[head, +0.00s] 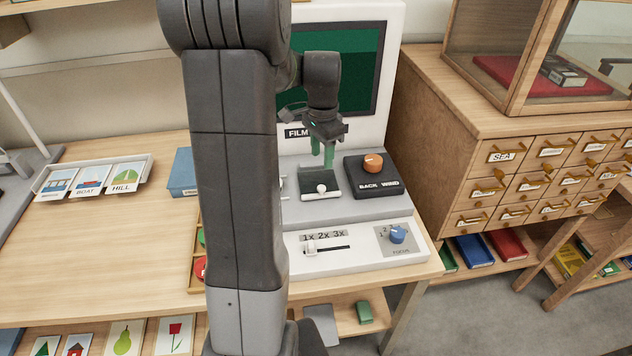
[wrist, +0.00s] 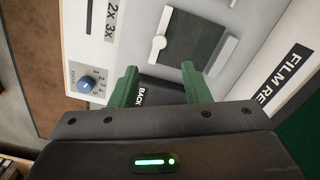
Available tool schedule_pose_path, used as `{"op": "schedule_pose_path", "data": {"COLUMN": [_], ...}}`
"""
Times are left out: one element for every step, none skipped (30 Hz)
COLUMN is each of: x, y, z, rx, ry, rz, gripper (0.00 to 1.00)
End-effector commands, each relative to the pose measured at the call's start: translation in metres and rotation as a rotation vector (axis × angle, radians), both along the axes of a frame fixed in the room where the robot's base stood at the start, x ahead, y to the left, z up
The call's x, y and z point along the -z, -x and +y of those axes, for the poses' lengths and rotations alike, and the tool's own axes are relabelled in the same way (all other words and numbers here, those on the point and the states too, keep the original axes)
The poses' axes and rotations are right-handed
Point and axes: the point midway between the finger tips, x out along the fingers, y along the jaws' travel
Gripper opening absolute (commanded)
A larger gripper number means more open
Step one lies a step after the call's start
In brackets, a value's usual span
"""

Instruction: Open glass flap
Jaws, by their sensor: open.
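The film reader (head: 306,218) stands on the desk, with a dark screen at its back. The fingers (wrist: 159,72) are clear of the knob.
A black box (head: 372,180) marked BACK WIND with an orange knob sits right of the plate. A slider (head: 311,250) and a blue focus knob (head: 397,234) are on the front panel. A picture-card tray (head: 146,172) is left. A drawer cabinet (head: 424,122) stands right.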

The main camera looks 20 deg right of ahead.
Motion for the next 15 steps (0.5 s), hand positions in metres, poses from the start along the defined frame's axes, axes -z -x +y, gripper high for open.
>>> {"op": "schedule_pose_path", "data": {"x": [0.012, 0.019, 0.028, 0.034, 0.041, 0.049, 0.055, 0.061, 0.068, 0.073, 0.078, 0.083, 0.087, 0.09, 0.094], "y": [0.001, 0.001, 0.001, 0.001, 0.001, 0.001, 0.001, 0.001, 0.001, 0.001, 0.001, 0.001, 0.001, 0.001, 0.001], "z": [0.0, 0.001, 0.001, 0.001, 0.001, 0.001, 0.001, 0.0, 0.001, 0.001, 0.001, 0.0, 0.0, 0.0, 0.0], "rx": [0.0, 0.0, 0.0, 0.0, 0.0, 0.0, 0.0, 0.0, -0.001, -0.001, -0.001, -0.001, -0.001, -0.001, -0.001], "ry": [-0.002, -0.003, -0.003, -0.002, -0.003, -0.002, -0.002, -0.002, -0.002, -0.002, -0.002, -0.002, -0.002, -0.002, -0.002], "rz": [0.004, 0.007, 0.006, 0.005, 0.007, 0.004, 0.005, 0.004, 0.004, 0.004, 0.004, 0.003, 0.003, 0.002, 0.002], "gripper": [0.43, 0.43, 0.43, 0.43, 0.43, 0.43, 0.43, 0.43, 0.43, 0.43, 0.43, 0.43, 0.43, 0.43, 0.43]}}
